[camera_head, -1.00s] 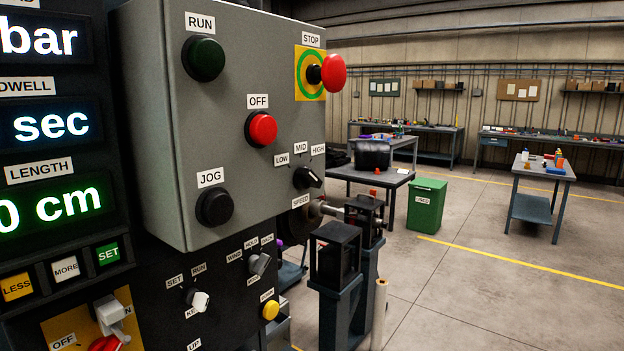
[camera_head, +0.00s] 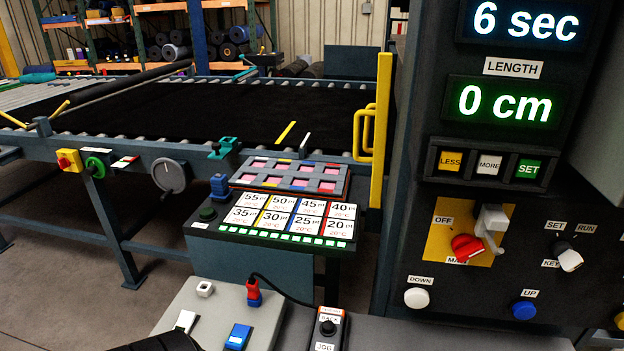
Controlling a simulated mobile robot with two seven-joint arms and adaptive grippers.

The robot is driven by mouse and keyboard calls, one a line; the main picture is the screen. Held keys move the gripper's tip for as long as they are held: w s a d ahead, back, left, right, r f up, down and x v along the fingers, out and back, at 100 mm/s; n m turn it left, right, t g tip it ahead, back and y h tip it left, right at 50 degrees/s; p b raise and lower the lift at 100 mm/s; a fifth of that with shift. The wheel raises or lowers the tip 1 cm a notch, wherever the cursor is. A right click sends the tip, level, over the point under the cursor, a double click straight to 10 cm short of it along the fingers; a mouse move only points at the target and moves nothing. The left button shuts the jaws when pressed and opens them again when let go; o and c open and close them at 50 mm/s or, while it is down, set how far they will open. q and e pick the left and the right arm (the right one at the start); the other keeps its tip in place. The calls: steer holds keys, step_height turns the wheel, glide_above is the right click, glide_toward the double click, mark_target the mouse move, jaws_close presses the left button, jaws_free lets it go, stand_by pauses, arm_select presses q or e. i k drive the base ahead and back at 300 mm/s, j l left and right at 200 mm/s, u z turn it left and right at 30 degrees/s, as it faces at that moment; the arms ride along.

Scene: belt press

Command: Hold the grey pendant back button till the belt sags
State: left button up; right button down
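The pendant (camera_head: 325,330) is a dark handheld box with an orange edge, at the bottom middle, cut off by the lower picture edge. A black cable runs from its top. Its BACK label shows near the top, with a small dark round button (camera_head: 327,328) below it; its grey colour is hard to confirm. A JOG label is lower down. The black belt (camera_head: 220,115) lies flat over the roller table behind, with no sag that I can make out.
The control column (camera_head: 400,215) stands at the right, its length display (camera_head: 505,104) reading 0 cm. A grey box (camera_head: 225,305) with small blocks is left of the pendant. A sloped panel (camera_head: 285,215) with number cards stands behind. A yellow handle (camera_head: 378,130) rises beside the column.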

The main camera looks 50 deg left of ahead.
mark_target(328, 326)
steer(key=u, duration=1.45)
